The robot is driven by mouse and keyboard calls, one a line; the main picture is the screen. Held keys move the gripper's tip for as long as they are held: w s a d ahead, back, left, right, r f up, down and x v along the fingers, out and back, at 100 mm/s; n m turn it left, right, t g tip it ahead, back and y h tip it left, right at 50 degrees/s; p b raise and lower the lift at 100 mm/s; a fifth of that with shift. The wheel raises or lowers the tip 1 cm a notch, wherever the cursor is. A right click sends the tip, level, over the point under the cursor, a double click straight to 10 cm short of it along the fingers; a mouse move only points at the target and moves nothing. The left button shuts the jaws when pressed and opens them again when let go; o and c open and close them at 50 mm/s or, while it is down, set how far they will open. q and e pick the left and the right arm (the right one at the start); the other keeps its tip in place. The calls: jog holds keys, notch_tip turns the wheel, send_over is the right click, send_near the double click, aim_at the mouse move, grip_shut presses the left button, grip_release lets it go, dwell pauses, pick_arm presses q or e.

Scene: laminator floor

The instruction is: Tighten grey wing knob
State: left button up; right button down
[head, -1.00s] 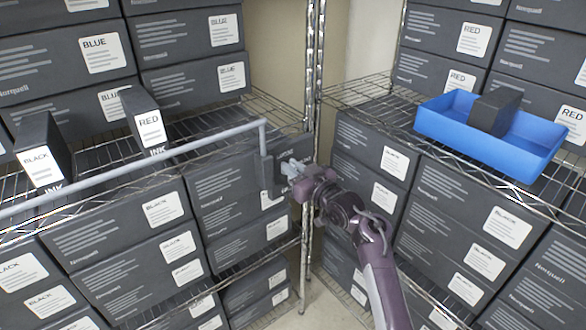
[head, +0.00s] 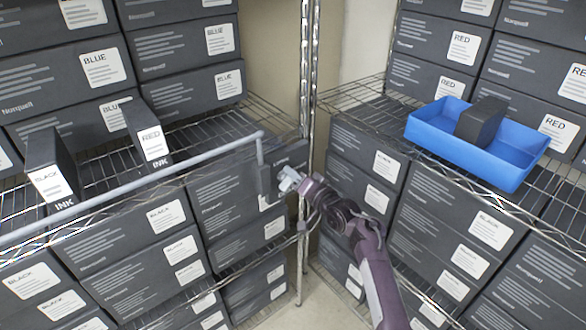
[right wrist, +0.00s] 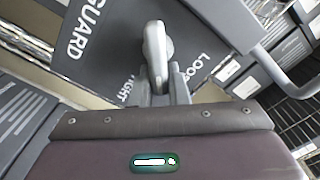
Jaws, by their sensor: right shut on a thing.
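The grey wing knob (right wrist: 156,52) shows in the right wrist view, in front of a dark plate (right wrist: 115,45) lettered GUARD, LOOSE and, partly hidden, a word ending in IGHT. Its wing stands nearly upright in the picture. My right gripper (right wrist: 160,88) is shut on the knob's near part, with one finger on each side. In the head view, my right gripper (head: 290,183) is at the dark plate (head: 264,184) at the right end of a grey guard rail (head: 130,180). The fingers mostly hide the knob there. My left gripper is not in view.
The rail crosses the front of the left wire shelf, where a BLACK ink box (head: 50,170) and a RED ink box (head: 147,135) stand. A blue bin (head: 475,155) holding a dark box sits on the right shelf. Cartons fill the shelves around my right arm.

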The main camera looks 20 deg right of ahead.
jog(key=m, duration=0.1)
jog(key=f+m+p, duration=0.1)
jog(key=m, duration=0.1)
jog(key=m+p, duration=0.1)
jog(key=m, duration=0.1)
jog(key=shift+s+a+f, duration=0.1)
jog(key=shift+f, duration=0.2)
jog(key=shift+f+m+p, duration=0.2)
jog(key=shift+m+p, duration=0.2)
jog(key=shift+m, duration=0.35)
jog(key=shift+f+m+p, duration=0.15)
jog(key=shift+m+p, duration=0.2)
jog(key=shift+m, duration=0.4)
jog(key=shift+a, duration=0.1)
jog(key=c, duration=1.4)
grip_release()
jog(key=shift+r, duration=0.3)
jog(key=v, duration=0.7)
jog(key=shift+s+b, duration=0.3)
jog(key=shift+b, duration=0.1)
